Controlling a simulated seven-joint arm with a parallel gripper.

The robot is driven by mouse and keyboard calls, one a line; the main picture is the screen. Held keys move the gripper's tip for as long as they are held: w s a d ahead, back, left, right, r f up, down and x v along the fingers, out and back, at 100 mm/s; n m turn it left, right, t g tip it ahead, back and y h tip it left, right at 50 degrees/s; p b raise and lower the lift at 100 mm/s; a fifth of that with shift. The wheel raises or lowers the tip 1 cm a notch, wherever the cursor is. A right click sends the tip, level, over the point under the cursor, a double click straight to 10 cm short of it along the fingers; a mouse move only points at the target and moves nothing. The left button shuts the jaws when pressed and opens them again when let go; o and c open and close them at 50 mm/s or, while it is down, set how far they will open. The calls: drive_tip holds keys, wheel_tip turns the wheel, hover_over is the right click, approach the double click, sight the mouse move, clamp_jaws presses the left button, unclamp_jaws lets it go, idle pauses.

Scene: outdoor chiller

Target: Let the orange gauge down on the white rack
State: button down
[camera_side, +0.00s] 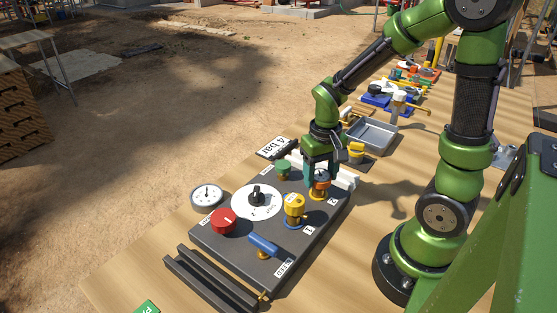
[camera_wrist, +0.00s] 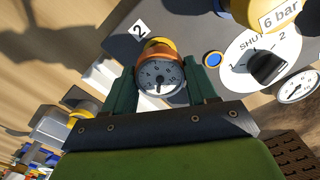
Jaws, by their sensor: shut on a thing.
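The orange gauge (camera_wrist: 158,76), with a white dial and black needle, is between the two fingers of my gripper (camera_wrist: 162,84) in the wrist view. In the side view the gauge (camera_side: 321,181) is under my gripper (camera_side: 319,172), above the panel's back right corner by the "2" label. Yellow shows below the gauge; I cannot tell whether the gauge touches the panel. The white rack (camera_side: 346,178) stands along the panel's back edge, partly hidden behind my gripper. It also shows left of the gauge in the wrist view (camera_wrist: 101,76).
The dark panel (camera_side: 222,247) carries a yellow gauge (camera_side: 294,205), red knob (camera_side: 223,220), blue-handled valve (camera_side: 263,244), green knob (camera_side: 283,170) and white dial plate (camera_side: 247,203). Behind the rack are a yellow part (camera_side: 356,152) and a grey tray (camera_side: 372,134).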

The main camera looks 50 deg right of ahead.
sight(321, 176)
drive_tip(key=shift+r, duration=0.65)
drive_tip(key=shift+r, duration=2.6)
drive_tip(key=c, duration=1)
unclamp_jaws()
clamp_jaws()
